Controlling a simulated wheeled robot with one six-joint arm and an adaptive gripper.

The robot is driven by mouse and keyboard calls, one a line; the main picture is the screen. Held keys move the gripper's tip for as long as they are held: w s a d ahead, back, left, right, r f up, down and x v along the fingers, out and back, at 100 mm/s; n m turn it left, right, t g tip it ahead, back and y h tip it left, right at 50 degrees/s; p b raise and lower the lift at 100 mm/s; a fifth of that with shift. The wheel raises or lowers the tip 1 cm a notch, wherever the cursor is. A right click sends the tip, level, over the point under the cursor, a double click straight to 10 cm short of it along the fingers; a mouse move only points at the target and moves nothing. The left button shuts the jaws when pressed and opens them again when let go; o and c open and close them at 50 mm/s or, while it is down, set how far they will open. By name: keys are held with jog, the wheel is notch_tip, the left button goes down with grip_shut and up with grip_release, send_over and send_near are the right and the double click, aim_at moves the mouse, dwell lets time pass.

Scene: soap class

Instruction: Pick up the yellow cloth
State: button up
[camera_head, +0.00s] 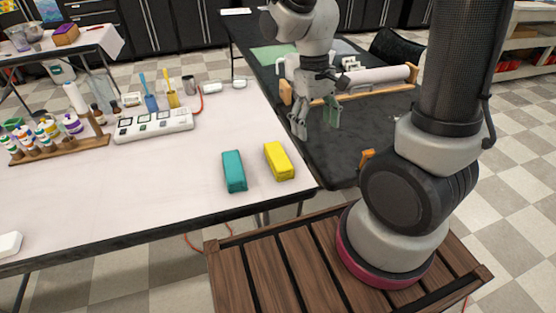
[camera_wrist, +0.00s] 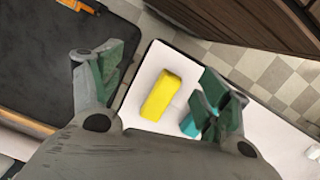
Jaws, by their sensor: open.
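The yellow cloth (camera_head: 279,161) is a folded block lying on the white table (camera_head: 150,215) near its right front corner. A teal block (camera_head: 234,171) lies just left of it, with a gap between them. My gripper (camera_head: 315,125) is open and empty, above and beyond the cloth to the right, near the dark table. In the wrist view the yellow cloth (camera_wrist: 160,95) shows between the open fingers of my gripper (camera_wrist: 160,88), some way below them. The teal block (camera_wrist: 191,122) is partly hidden behind the right finger there.
A rack of paint bottles (camera_head: 58,148), a white power strip (camera_head: 153,124) and brushes in cups stand farther back on the white table. A dark table (camera_head: 365,140) with a roll of paper (camera_head: 375,77) adjoins on the right. The white table's middle is clear.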

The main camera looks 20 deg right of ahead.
jog(key=shift+m, duration=0.3)
jog(key=w+a+f, duration=0.1)
jog(key=f, duration=0.2)
jog(key=w+a+f, duration=0.1)
jog(key=f, duration=0.2)
jog(key=w+a+f, duration=0.2)
jog(key=f, duration=0.1)
jog(key=shift+f, duration=0.3)
jog(key=m+t, duration=0.1)
send_over(278, 156)
jog(key=s, duration=0.1)
jog(key=shift+s+d+f, duration=0.1)
jog(key=shift+d+f, duration=0.25)
jog(key=shift+d, duration=0.1)
jog(key=shift+w+a+f+m+t+y, duration=0.15)
jog(key=shift+w+f+m+t+y, duration=0.15)
jog(key=shift+m+t, duration=0.1)
jog(key=f, duration=0.7)
jog(key=shift+w+a+f, duration=0.1)
jog(key=shift+w+a, duration=0.15)
jog(key=shift+c, duration=0.4)
jog(key=c, duration=1)
notch_tip(278, 156, up, 10)
jog(key=shift+r, duration=0.1)
